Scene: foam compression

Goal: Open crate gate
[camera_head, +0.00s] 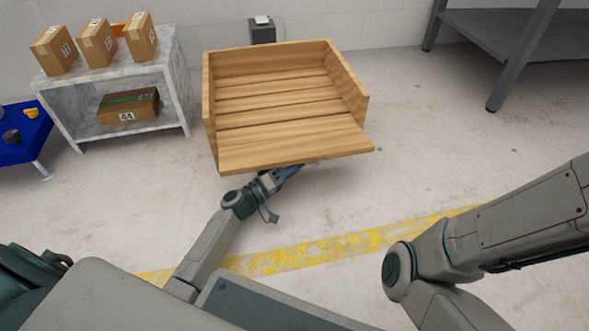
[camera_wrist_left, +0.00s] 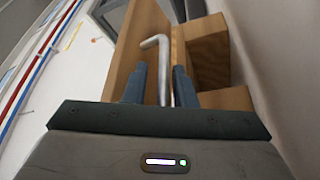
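The wooden crate (camera_head: 262,60) stands on the floor with its front open. Its gate (camera_head: 290,147) is folded down and outward at the front, roughly level with the slatted floor. My left gripper (camera_head: 288,171) is at the gate's front edge, partly hidden under it. In the left wrist view the gripper's two fingers (camera_wrist_left: 160,88) stand apart on either side of a bent metal rod (camera_wrist_left: 156,44); gaps show beside the rod. The rod lies close to wooden boards (camera_wrist_left: 208,55). My right arm comes in from the right; its gripper is out of view.
A grey shelf (camera_head: 165,88) with several cardboard boxes (camera_head: 97,42) stands left of the crate. A blue table (camera_head: 28,140) is at the far left. A dark metal bench (camera_head: 505,35) is at the back right. A yellow line (camera_head: 310,252) crosses the floor. The floor right of the crate is clear.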

